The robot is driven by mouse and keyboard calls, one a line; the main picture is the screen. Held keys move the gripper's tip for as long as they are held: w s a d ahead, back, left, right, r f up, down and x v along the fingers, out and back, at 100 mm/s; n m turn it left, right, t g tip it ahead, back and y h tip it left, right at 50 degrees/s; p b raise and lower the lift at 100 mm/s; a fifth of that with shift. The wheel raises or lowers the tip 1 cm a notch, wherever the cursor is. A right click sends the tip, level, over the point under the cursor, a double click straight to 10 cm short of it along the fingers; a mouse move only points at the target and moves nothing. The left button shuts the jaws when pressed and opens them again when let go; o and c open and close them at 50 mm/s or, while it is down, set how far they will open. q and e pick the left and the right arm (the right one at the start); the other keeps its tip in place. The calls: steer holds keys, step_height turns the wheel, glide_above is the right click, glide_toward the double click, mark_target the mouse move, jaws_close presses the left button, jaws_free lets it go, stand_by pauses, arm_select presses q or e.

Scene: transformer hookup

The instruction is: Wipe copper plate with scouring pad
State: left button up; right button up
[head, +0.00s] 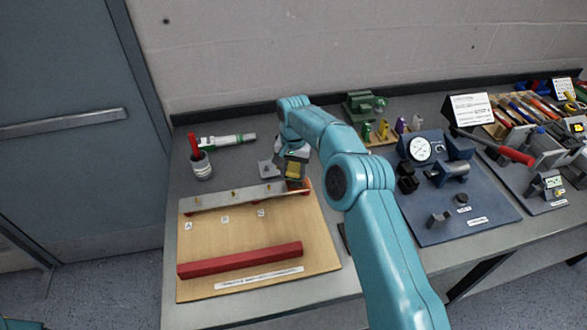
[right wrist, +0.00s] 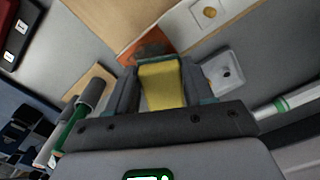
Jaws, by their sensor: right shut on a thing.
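My right gripper (head: 292,172) is shut on a yellow scouring pad (head: 291,170) at the far right corner of the wooden board. In the right wrist view the pad (right wrist: 160,84) sits between the two dark fingers. The copper plate (right wrist: 134,54), orange with a dark patch, lies just beyond the pad tip. I cannot tell whether they touch. In the head view only a reddish edge of the plate (head: 305,184) shows beside the gripper. My left gripper is not in view.
The wooden board (head: 240,232) carries a grey bar (head: 232,198), labels and a red bar (head: 240,260). A cup with a red-handled tool (head: 201,168) stands behind left. A green-and-white tube (head: 227,141) lies at the back. A blue panel with a dial (head: 470,215) is at right.

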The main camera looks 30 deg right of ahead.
steer(key=shift+w+f, duration=0.1)
steer(key=shift+f, duration=0.05)
steer(key=shift+a+f, duration=0.1)
steer(key=shift+f+b, duration=0.35)
steer(key=shift+f, duration=0.1)
steer(key=shift+f, duration=0.15)
